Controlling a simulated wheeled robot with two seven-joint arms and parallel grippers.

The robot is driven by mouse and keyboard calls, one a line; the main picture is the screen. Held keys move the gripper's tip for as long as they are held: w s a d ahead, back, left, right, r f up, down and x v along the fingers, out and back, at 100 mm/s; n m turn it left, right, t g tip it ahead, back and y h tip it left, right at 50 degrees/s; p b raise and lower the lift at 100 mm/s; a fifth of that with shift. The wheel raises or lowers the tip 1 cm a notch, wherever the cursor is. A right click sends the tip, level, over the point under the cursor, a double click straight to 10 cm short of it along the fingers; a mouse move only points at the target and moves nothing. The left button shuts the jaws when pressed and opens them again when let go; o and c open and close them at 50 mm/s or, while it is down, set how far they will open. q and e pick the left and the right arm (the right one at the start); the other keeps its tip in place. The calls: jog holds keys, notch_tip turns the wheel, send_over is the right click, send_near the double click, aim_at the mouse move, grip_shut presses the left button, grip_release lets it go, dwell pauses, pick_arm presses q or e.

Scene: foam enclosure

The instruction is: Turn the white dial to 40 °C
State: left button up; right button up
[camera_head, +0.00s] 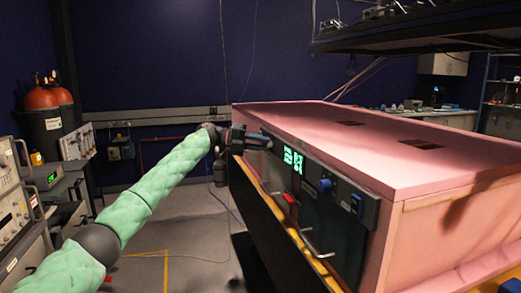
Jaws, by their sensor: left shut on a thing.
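The pink foam enclosure (350,140) stands at the right with a dark control panel (312,196) along its front. A green lit display (293,160) is near the panel's far end; its digits are too small to read. My left gripper (268,143) reaches the panel just left of the display and is shut. The white dial is not clearly visible; the closed fingers cover the spot where they meet the panel. My right gripper is not in view.
A dark shelf (420,28) hangs above. Red cylinders (42,115) and instruments stand at the left. The floor between is open.

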pick_arm(q)
jog(key=shift+f+m+t+y+b, duration=0.15)
jog(key=shift+m+t+y+b, duration=0.2)
jog(key=shift+m, duration=0.55)
jog(key=shift+s+m+y+b, duration=0.1)
jog(key=shift+m+y+b, duration=0.2)
jog(key=shift+m, duration=0.2)
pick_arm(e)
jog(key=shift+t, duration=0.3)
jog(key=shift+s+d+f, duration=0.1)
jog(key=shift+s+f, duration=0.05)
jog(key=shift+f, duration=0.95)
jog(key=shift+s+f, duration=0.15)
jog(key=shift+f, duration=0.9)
pick_arm(q)
jog(key=o, duration=1)
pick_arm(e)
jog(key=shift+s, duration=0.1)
pick_arm(q)
jog(key=shift+r, duration=0.25)
jog(key=v, duration=0.7)
jog(key=shift+a+b, duration=0.3)
jog(key=shift+a, duration=0.05)
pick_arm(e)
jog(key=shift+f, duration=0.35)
